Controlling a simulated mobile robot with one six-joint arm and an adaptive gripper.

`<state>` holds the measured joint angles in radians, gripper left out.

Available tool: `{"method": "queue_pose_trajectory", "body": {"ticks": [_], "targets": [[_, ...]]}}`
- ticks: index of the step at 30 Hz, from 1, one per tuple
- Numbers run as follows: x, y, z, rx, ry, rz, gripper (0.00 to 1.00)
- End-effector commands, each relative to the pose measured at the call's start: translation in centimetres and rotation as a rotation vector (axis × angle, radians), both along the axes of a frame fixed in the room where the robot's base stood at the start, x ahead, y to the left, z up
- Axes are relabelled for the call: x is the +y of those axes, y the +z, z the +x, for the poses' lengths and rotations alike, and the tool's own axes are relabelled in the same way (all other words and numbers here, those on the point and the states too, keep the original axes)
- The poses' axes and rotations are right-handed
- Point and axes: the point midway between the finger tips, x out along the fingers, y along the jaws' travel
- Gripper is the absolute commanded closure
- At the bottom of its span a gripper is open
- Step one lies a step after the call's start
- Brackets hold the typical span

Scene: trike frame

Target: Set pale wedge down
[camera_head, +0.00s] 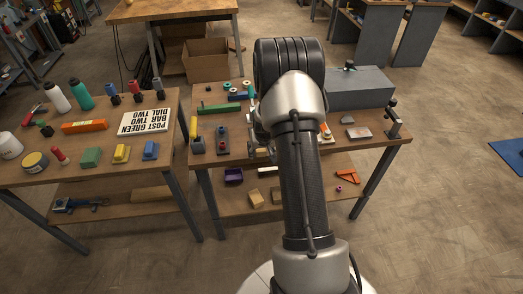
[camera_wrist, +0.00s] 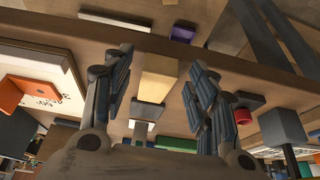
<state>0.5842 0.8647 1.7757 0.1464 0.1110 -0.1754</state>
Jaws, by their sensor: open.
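The pale wedge (camera_wrist: 160,75) shows in the wrist view as a cream block between my two fingers. It seems to lie on the brown worktop near the table edge, but the contact beneath it cannot be made out. My gripper (camera_wrist: 159,95) is open, with a finger on each side of the wedge and a visible gap to both. In the head view, my arm hides the wedge and most of the gripper over the middle table (camera_head: 385,143).
In the wrist view, a white board with an orange piece (camera_wrist: 11,94) lies left, and a red round part (camera_wrist: 246,101) lies right. In the head view, a large grey box (camera_head: 360,88) stands back right. Below are a purple bin (camera_head: 233,175) and an orange bracket (camera_head: 347,176).

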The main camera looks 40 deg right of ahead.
Motion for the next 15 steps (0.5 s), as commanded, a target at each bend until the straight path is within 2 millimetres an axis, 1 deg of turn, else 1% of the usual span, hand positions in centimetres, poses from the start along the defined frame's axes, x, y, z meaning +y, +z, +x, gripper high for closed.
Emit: {"method": "queue_pose_trajectory", "body": {"ticks": [5, 6, 12, 15], "targets": [[0.5, 3.0, -0.8, -0.003, 0.000, -0.002, 0.47], [0.6, 3.9, -1.1, -0.003, 0.000, -0.002, 0.47], [1.5, 8.0, -2.6, -0.003, 0.000, -0.002, 0.47], [1.9, 9.5, -3.2, -0.002, 0.000, -0.001, 0.47]]}}
